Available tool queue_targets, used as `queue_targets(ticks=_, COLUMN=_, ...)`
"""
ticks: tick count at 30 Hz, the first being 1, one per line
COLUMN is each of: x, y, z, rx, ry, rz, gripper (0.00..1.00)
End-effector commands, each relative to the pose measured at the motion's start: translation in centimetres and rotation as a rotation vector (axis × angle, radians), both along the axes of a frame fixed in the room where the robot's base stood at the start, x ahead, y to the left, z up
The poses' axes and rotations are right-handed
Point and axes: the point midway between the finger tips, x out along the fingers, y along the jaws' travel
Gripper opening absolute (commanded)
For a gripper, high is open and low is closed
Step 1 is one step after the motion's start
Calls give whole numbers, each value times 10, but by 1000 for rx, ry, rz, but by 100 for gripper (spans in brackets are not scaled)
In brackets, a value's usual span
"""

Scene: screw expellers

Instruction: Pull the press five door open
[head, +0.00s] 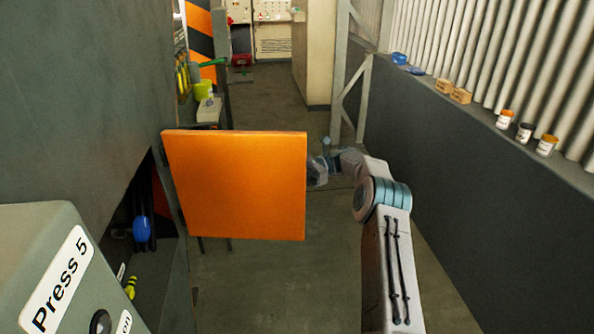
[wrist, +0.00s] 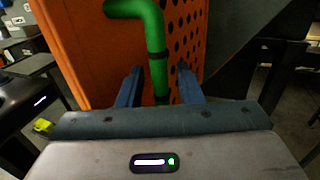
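The press five door (head: 235,185) is a flat orange panel, swung well out from the dark opening (head: 150,215) in the press wall at left. In the wrist view the orange door (wrist: 85,50) fills the upper middle, with a perforated part at right. Its green bent-pipe handle (wrist: 155,50) runs down between the fingers of my gripper (wrist: 160,84). The fingers are apart, one on each side of the handle, with small gaps showing. In the head view my arm reaches behind the door's right edge, and the door hides the fingers and handle.
A grey box (head: 60,270) labelled "Press 5" stands at front left. A blue object (head: 142,229) shows inside the press. A dark ledge (head: 480,115) with jars and small boxes runs along the right. The floor (head: 275,285) between is clear.

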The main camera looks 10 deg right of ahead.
Motion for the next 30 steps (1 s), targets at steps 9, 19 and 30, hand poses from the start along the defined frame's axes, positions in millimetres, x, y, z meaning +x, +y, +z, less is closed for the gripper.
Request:
queue_targets(ticks=9, x=-10, y=-15, z=49, rx=-1, ry=-3, rz=3, gripper=33)
queue_targets(ticks=19, x=-40, y=-71, z=88, rx=4, ry=-4, rz=2, gripper=33)
queue_targets(ticks=30, x=-54, y=-94, z=106, rx=2, ry=-2, rz=11, gripper=33)
